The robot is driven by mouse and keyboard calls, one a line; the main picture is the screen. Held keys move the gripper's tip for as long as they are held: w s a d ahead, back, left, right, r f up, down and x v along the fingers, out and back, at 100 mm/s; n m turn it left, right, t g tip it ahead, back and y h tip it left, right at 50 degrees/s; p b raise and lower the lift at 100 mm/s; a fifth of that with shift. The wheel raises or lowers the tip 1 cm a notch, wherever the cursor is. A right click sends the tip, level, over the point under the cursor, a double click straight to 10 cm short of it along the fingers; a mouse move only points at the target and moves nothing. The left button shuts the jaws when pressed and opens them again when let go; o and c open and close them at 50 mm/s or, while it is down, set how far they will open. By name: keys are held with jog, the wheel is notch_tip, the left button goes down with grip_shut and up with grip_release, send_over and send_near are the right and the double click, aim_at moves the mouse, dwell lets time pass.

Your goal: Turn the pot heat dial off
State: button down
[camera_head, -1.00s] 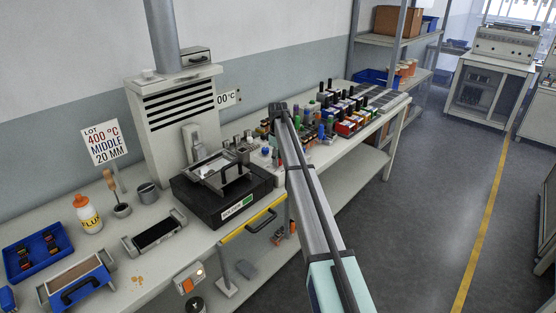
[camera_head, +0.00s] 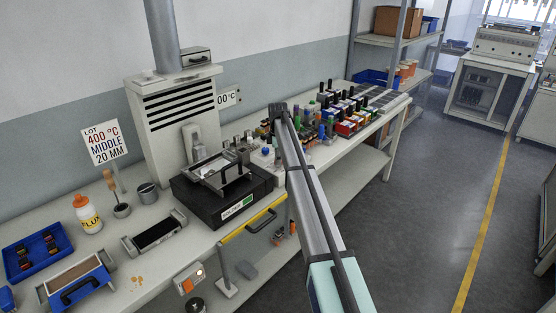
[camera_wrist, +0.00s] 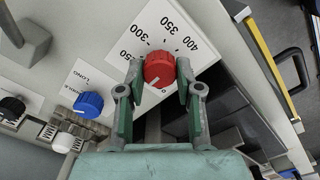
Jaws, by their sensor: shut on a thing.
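In the wrist view a red round dial (camera_wrist: 159,69) sits on a white scale plate (camera_wrist: 160,25) marked 300, 350 and 400, with another number partly hidden at the left. My gripper (camera_wrist: 159,78) is shut on the red dial, one finger on each side. A pale mark shows on the dial's lower left edge. The black solder pot (camera_head: 222,207) stands on the bench in the head view, with a green display on its front. In the head view my arm hides the gripper and the dial.
A blue knob (camera_wrist: 88,104) and a black knob (camera_wrist: 12,108) sit left of the dial in the wrist view. A yellow-edged drawer front with a black handle (camera_head: 262,222) is below the pot. A sign (camera_head: 104,143) reads 400 °C, MIDDLE, 20 MM.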

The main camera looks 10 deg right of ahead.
jog(key=shift+s+f, duration=0.1)
jog(key=shift+s, duration=0.05)
jog(key=c, duration=0.8)
grip_release()
jog(key=shift+o, duration=0.2)
jog(key=shift+r, duration=0.7)
notch_tip(320, 180, up, 11)
jog(key=shift+f, duration=0.15)
